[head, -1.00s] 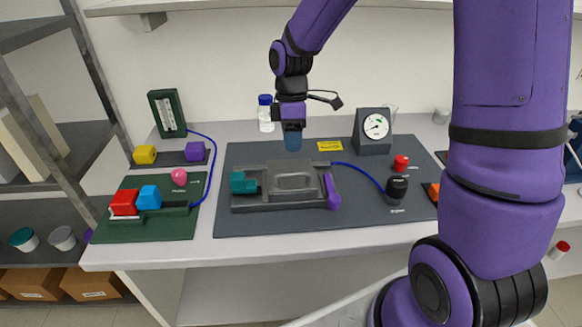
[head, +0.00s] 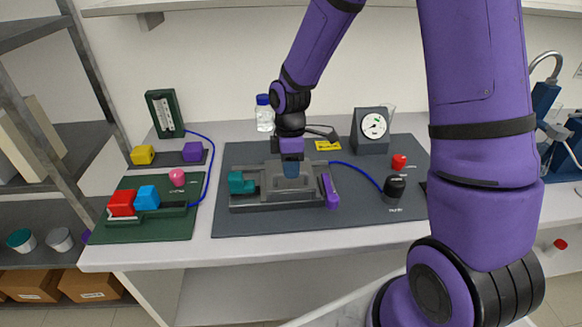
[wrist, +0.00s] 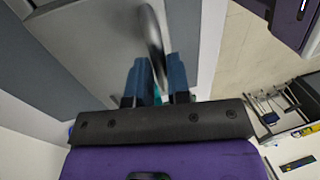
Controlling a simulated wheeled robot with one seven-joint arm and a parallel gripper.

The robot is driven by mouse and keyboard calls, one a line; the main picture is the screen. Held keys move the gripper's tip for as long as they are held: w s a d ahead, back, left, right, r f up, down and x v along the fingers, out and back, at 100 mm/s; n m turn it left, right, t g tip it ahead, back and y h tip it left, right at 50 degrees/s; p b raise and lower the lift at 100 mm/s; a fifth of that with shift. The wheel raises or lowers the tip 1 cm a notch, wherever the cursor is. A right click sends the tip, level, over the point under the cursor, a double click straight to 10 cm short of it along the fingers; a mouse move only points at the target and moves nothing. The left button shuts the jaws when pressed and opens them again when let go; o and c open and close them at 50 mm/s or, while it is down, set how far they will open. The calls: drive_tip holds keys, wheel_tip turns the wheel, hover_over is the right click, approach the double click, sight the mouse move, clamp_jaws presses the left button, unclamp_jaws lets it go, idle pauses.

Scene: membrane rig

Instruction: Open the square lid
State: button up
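The grey square lid (head: 285,191) sits flat and closed on the grey rig in the middle of the dark mat. My gripper (head: 291,175) points down over the lid, with its blue fingers close to the lid's top. In the wrist view, the lid's grey surface (wrist: 95,45) carries an arched grey handle (wrist: 151,38). The two blue fingers of my gripper (wrist: 157,68) are apart, and the handle's near end reaches between them. The fingers' contact with the handle cannot be told. My gripper hides the handle in the head view.
A teal block (head: 240,183) is left of the lid, and a purple lever (head: 329,191) is right of it. A round gauge (head: 374,126) stands behind. A black knob (head: 394,187) and a red knob (head: 398,161) are to the right. A bottle (head: 264,114) stands behind the rig.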

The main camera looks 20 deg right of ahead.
clamp_jaws()
